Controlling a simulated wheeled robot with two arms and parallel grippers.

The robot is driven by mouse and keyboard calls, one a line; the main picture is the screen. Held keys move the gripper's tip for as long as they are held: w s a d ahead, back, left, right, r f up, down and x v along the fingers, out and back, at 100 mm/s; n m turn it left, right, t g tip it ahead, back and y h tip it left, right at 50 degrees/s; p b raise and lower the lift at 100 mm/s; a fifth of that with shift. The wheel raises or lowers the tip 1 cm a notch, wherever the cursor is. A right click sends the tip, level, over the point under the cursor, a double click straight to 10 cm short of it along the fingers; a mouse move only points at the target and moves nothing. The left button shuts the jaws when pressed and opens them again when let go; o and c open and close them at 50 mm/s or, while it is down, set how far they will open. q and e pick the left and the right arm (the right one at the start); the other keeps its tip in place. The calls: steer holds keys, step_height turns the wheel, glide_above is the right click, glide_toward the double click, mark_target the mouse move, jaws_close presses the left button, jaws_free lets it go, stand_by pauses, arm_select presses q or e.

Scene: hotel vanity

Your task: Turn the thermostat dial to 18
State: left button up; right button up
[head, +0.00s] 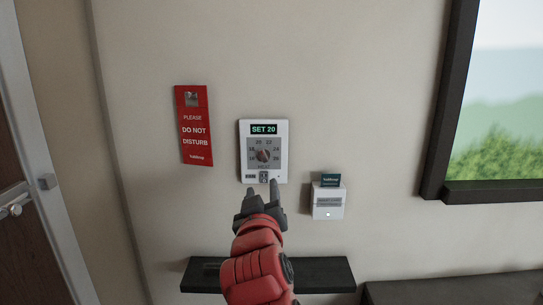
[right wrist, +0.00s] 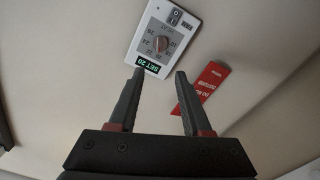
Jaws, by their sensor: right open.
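The white thermostat (head: 283,145) is on the wall at the middle of the head view, and its display reads SET 20. Its round dial (head: 263,156) sits on a grey face with numbers around it, apart from my fingers. My right gripper (head: 262,188) is open and empty, just in front of the thermostat's lower edge in the head view. In the right wrist view the thermostat (right wrist: 143,41) appears upside down, with the dial (right wrist: 161,43) beyond the two spread fingertips (right wrist: 160,72). My left gripper is not in view.
A red DO NOT DISTURB sign (head: 194,125) hangs left of the thermostat. A white card holder (head: 328,203) with a dark green card (head: 330,179) is at its lower right. A dark shelf (head: 325,274) is below. A dark-framed window or picture (head: 432,150) is at right.

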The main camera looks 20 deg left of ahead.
steer(key=p, duration=0.7)
glide_toward(264, 157)
steer(key=x, duration=0.7)
steer(key=shift+w+r, duration=0.15)
steer(key=shift+w+a+p, duration=0.15)
steer(key=shift+w+p, duration=0.15)
steer(key=shift+w, duration=0.15)
jaws_close()
